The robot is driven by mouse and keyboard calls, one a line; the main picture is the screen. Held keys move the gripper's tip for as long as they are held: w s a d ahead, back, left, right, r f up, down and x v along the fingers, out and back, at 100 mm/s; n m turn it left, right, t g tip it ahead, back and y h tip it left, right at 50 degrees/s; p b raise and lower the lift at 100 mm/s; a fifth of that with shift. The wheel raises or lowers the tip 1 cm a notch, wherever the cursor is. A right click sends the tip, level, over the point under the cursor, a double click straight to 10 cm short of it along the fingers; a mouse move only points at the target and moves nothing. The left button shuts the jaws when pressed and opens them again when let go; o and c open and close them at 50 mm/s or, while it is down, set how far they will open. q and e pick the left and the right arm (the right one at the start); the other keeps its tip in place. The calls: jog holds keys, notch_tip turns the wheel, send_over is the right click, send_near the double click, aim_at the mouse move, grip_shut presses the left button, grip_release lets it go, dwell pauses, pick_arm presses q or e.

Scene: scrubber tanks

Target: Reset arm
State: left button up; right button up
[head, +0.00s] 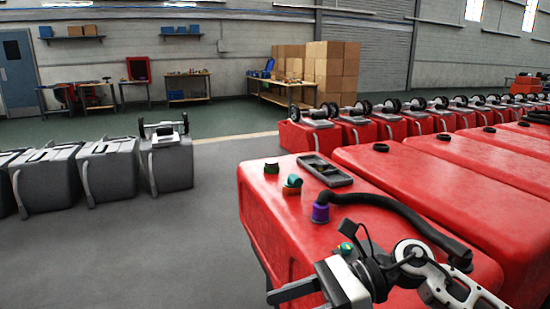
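My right arm comes in from the lower right, over the front end of the nearest red tank (262,205). My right gripper (292,290) points left at the bottom edge, in front of that tank. One dark finger shows clearly, and the other cannot be made out, so its opening is unclear. I see nothing held in it. My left gripper is out of view. On the red tank's top are a purple cap (320,212) with a black hose (405,220), a green-topped fitting (292,184), a dark green cap (271,168) and a dark recessed tray (325,170).
More red tanks (440,172) stand side by side to the right. Red units with black wheels (310,135) line up behind. Grey tanks (165,165) stand at left. Open grey floor (150,255) lies left of the nearest red tank. Workbenches and cardboard boxes (335,70) are at the back.

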jog(key=d+f+n+t+h+p, duration=0.1)
jog(key=d+f+n+t+h, duration=0.3)
jog(key=n+t, duration=0.8)
jog(key=d+f+n+t+h+p, duration=0.2)
jog(key=d+f+n+t+h, duration=0.4)
jog(key=n, duration=1.1)
jog(key=s+d+f+m+g+h, duration=0.1)
jog(key=s+f+m+g, duration=0.3)
jog(key=s+f+m, duration=0.4)
jog(key=shift+s+d+f+h+p, duration=0.35)
jog(key=shift+s+f, duration=0.3)
jog(key=shift+s, duration=0.45)
